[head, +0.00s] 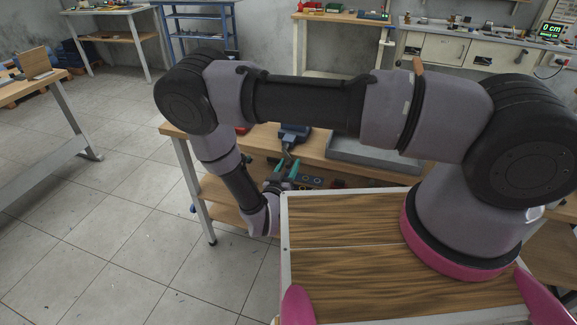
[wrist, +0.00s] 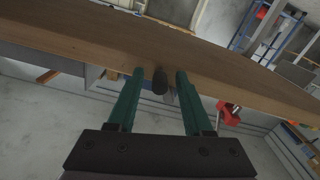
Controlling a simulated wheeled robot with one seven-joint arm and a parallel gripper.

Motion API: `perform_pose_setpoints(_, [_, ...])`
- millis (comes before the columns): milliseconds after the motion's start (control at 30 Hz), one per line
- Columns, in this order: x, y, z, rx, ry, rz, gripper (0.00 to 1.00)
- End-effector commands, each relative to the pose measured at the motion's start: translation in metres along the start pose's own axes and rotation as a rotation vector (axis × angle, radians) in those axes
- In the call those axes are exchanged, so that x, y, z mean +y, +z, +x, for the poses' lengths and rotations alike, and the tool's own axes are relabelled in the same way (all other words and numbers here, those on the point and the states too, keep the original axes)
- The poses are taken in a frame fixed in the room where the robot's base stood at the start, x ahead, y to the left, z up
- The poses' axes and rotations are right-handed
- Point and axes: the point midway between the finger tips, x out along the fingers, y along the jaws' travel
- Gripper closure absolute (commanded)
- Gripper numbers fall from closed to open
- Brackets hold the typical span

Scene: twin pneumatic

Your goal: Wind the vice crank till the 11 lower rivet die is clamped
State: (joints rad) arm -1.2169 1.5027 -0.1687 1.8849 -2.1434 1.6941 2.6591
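The dark blue vice (head: 293,133) stands on the wooden bench in the head view, partly behind my arm. My gripper (head: 287,170) is low at the bench's front edge, below the vice. In the wrist view my gripper (wrist: 160,75) has its two green fingers apart. A dark, rounded knob (wrist: 160,81), which looks like the crank's handle end, sits between the fingertips with gaps showing on both sides. A greyish piece (wrist: 170,96) is beside it. The rest of the crank is hidden. I cannot make out the rivet die or the jaws' contact in either view.
The bench edge (wrist: 235,84) runs close across the fingertips in the wrist view. A red object (wrist: 228,114) is to the right of the fingers. A grey tray (head: 375,157) lies on the bench right of the vice. Tiled floor (head: 130,190) is open at left.

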Motion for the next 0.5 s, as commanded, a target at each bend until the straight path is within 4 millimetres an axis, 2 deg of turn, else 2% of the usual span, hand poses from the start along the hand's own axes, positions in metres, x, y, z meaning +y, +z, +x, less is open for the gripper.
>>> perform_pose_setpoints(167, [-0.001, 0.0, -0.007, -0.001, -0.002, 0.0, 0.49])
perform_pose_setpoints(267, [-0.001, 0.0, -0.022, 0.0, -0.003, 0.001, 0.49])
perform_pose_setpoints(500, [-0.001, 0.0, -0.072, -0.001, -0.004, 0.0, 0.49])
